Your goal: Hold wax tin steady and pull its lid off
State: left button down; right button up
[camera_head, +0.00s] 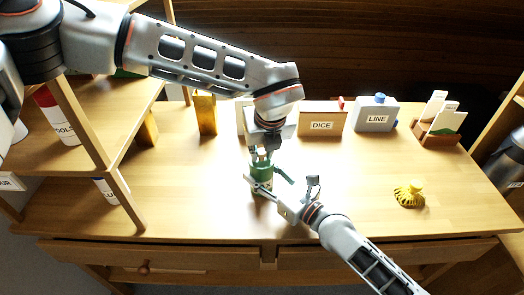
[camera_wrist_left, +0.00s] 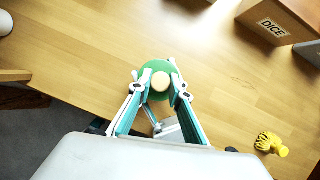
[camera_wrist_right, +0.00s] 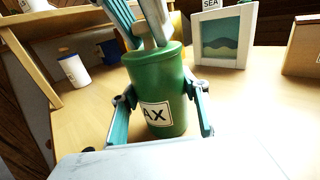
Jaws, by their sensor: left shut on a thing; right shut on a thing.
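The wax tin (camera_wrist_right: 157,78) is a green cylinder standing upright on the table, with a white label reading "AX" in the right wrist view. Its green lid (camera_wrist_left: 152,67) has a pale wooden knob (camera_wrist_left: 161,81) on top. My left gripper (camera_head: 262,157) comes down from above and is shut on the knob, one finger on each side. My right gripper (camera_wrist_right: 160,96) is shut around the tin's body, with a finger at each side of it. The lid sits on the tin, and I see no clear gap between them. In the head view the tin is partly hidden by the grippers.
Boxes labelled DICE (camera_head: 321,119) and LINE (camera_head: 376,115) stand at the back of the table (camera_head: 350,170). A yellow striped object (camera_head: 409,194) lies at the right. A wooden shelf (camera_head: 100,150) stands at the left.

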aim_at(262, 152)
pick_arm(q)
jog(key=shift+r, duration=0.25)
dwell(0.6)
jog(key=shift+r, duration=0.9)
jog(key=shift+r, duration=2.05)
pick_arm(e)
jog(key=o, duration=1.7)
jog(key=shift+c, duration=0.2)
